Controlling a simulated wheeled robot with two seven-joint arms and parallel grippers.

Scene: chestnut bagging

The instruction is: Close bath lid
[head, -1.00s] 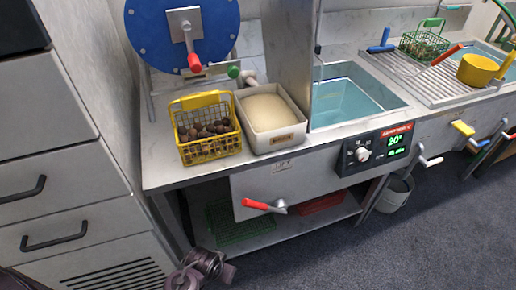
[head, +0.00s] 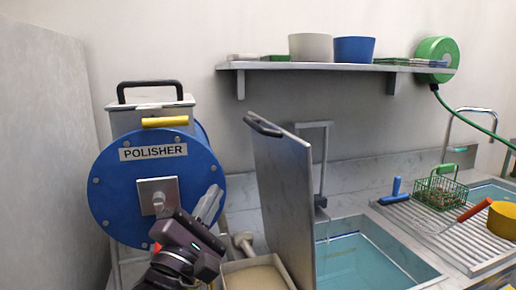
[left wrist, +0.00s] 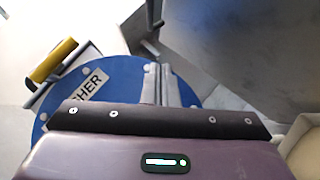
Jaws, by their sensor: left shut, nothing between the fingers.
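The bath lid (head: 283,200) is a grey metal panel standing upright, open, at the left side of the water bath (head: 370,262). Its dark handle (head: 262,125) is at the top edge. My left gripper (head: 209,203) is raised in front of the blue polisher, left of the lid and lower than the handle. Its fingers are shut and empty, apart from the lid. The left wrist view shows the shut fingers (left wrist: 158,84) and a large grey panel (left wrist: 225,45) at the upper right, which looks like the lid. My right gripper is out of view.
The blue polisher (head: 110,200) stands behind my left gripper. A bin of pale material (head: 256,277) sits left of the lid's foot. A wall shelf (head: 330,68) holds pots above. A drainboard (head: 450,235) with a green basket (head: 440,190) lies right of the bath.

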